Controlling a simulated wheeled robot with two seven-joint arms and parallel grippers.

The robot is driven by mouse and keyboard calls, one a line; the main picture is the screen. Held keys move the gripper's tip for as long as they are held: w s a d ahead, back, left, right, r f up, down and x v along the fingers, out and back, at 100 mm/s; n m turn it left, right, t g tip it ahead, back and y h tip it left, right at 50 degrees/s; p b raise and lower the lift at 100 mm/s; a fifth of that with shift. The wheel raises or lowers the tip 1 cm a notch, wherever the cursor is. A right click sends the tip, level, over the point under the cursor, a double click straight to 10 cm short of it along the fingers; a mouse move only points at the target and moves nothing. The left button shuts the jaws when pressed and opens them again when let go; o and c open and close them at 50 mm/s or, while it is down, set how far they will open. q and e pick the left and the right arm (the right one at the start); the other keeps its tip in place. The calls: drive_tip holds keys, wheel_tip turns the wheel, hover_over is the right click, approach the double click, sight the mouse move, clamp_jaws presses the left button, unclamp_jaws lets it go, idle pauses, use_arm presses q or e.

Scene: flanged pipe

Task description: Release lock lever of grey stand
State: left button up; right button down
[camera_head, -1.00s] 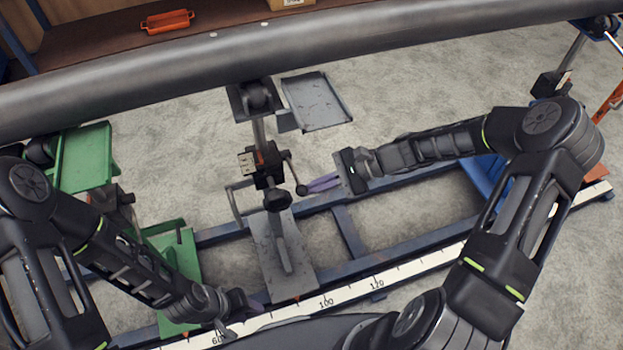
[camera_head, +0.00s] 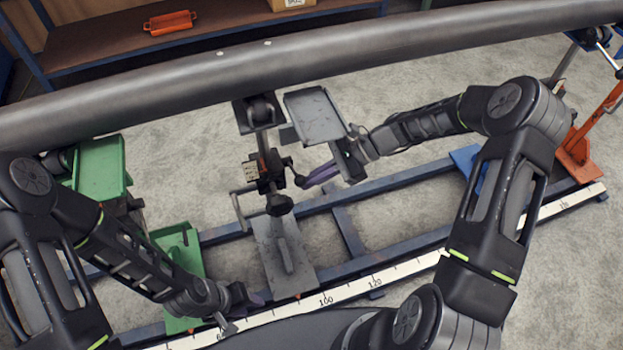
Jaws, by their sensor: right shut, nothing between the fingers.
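The grey stand (camera_head: 296,262) is in the middle of the head view, its flat base on the blue rail frame and its post rising toward the big pipe. The dark clamp block (camera_head: 268,172) sits on the post. A short lock lever (camera_head: 291,170) with a dark knob sticks out from the block's right side. My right gripper (camera_head: 305,184) is shut and empty, its purple fingertips at the knob; whether they touch it I cannot tell. My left gripper (camera_head: 258,300) is low, left of the stand's base near the ruler; its jaw opening is unclear.
A long dark pipe (camera_head: 330,50) crosses above the stands. A grey tray (camera_head: 315,112) is right of the post. A green stand (camera_head: 183,255) is at left, and blue (camera_head: 466,162) and orange (camera_head: 577,150) parts at right. A white ruler (camera_head: 350,289) runs along the front.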

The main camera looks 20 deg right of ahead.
drive_tip(key=shift+w+a+r, duration=0.1)
drive_tip(key=shift+a+r, duration=0.1)
